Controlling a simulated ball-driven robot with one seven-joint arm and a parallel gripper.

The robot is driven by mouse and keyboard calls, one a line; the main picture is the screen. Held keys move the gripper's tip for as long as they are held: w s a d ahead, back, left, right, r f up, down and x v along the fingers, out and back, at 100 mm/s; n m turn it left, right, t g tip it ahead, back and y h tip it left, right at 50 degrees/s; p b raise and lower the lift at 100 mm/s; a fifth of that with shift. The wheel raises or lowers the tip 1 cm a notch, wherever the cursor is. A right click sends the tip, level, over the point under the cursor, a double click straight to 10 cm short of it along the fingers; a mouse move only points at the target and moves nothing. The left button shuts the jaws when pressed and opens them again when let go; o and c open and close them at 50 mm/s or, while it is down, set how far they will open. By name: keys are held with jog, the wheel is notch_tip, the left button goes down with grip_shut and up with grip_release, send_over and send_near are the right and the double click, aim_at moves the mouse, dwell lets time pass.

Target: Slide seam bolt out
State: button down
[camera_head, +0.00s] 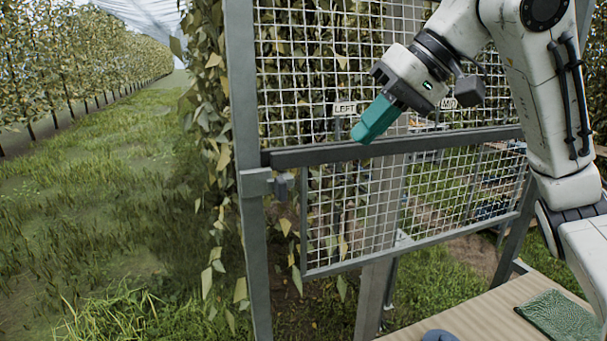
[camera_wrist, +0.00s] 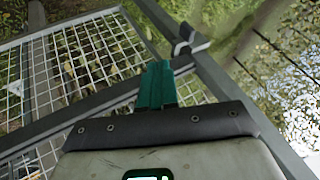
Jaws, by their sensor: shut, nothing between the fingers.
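A small grey bolt-like fitting (camera_head: 283,187) sits at the left post, just below the left end of the dark rail. I take it for the seam bolt, though its details are too small to make out. It also shows in the wrist view (camera_wrist: 190,40), beyond my fingertips. My gripper (camera_head: 362,133) has teal fingers, shut with nothing held. It is in front of the mesh above the dark rail, up and to the right of the bolt and apart from it. In the wrist view my gripper (camera_wrist: 157,66) points toward the rail near the post.
The dark rail (camera_head: 400,146) crosses the wire mesh panel (camera_head: 350,215). Signs reading LEFT (camera_head: 345,108) and MID (camera_head: 447,103) hang on the mesh. Leaves crowd the left post (camera_head: 247,120). A striped board (camera_head: 485,315) with a green patterned item (camera_head: 562,318) lies at lower right.

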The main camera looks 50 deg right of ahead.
aim_at(280, 183)
jog(key=shift+w+a+f+p, duration=0.25)
jog(key=shift+w+a+f, duration=0.6)
jog(key=shift+w+f, duration=0.5)
jog(key=shift+w+a+f+p, duration=0.25)
jog(key=shift+w+a+f, duration=0.65)
jog(key=shift+w+f, duration=0.4)
jog(key=shift+w+a+f+p, duration=0.25)
jog(key=shift+w+a+f, duration=0.6)
jog(key=shift+w+f, duration=0.5)
jog(key=shift+w, duration=0.15)
